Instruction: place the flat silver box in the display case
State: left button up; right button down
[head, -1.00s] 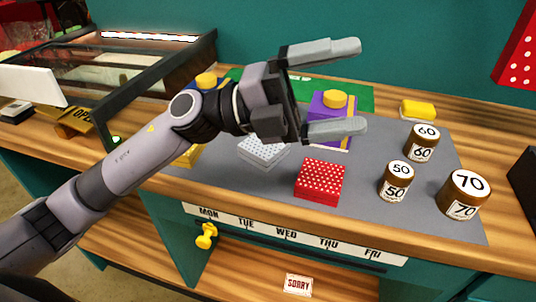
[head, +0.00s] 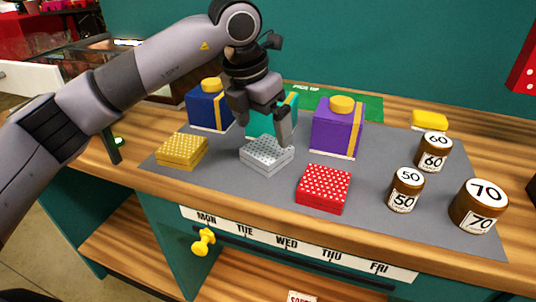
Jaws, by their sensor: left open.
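The flat silver box (head: 264,158) has a dotted lid and lies on the grey mat, between a flat gold box and a flat red box. My left gripper (head: 266,140) points down directly over the silver box, with its fingers open. The near finger hangs by the box's right back side; the other finger is mostly hidden behind the gripper body. I cannot tell whether the fingers touch the box. The display case (head: 113,152) is at the left, largely hidden behind my left arm; its dark front post shows. My right gripper is out of view.
The gold box (head: 182,151) and red box (head: 324,188) lie on either side. Tall blue (head: 208,106), teal (head: 260,125) and purple (head: 337,128) boxes stand behind. Several numbered brown weights (head: 478,205) stand at the right. A yellow block (head: 429,120) lies at the back.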

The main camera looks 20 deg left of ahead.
aim_at(266, 148)
pick_arm(q)
jog(key=x, duration=0.6)
jog(key=shift+s+a, duration=0.1)
jog(key=shift+s, duration=0.05)
jog(key=c, duration=1.1)
jog(key=shift+o, duration=0.2)
notch_tip(266, 148, up, 20)
jog(key=p, duration=0.1)
